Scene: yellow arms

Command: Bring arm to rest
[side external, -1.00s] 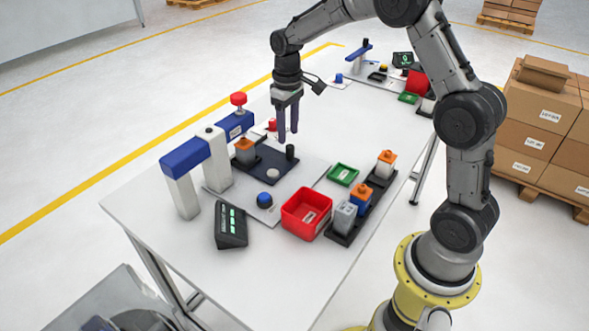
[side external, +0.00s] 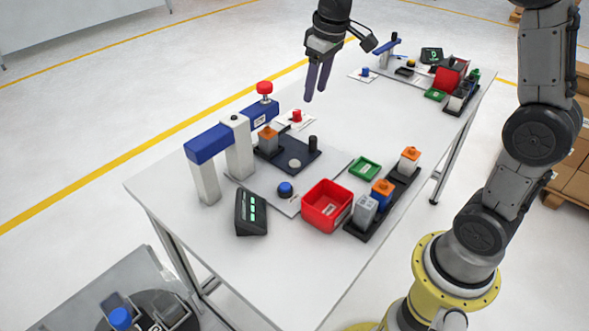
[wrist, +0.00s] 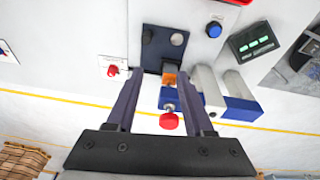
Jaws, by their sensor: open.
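My gripper (side external: 319,82) hangs above the far part of the white table (side external: 300,255), open and empty, its two dark fingers pointing down. In the wrist view my gripper (wrist: 154,82) has its fingers spread, with nothing between the tips but the scene below. The blue-and-white press frame (side external: 208,148) with a red knob (side external: 264,88) stands next to the plate.
A red bin (side external: 327,212), a green tray (side external: 365,167) and a dark rack (side external: 398,192) with several blocks are at the near right. A display box (side external: 251,212) and blue button (side external: 285,189) are at the near left. A second similar station is at the far end.

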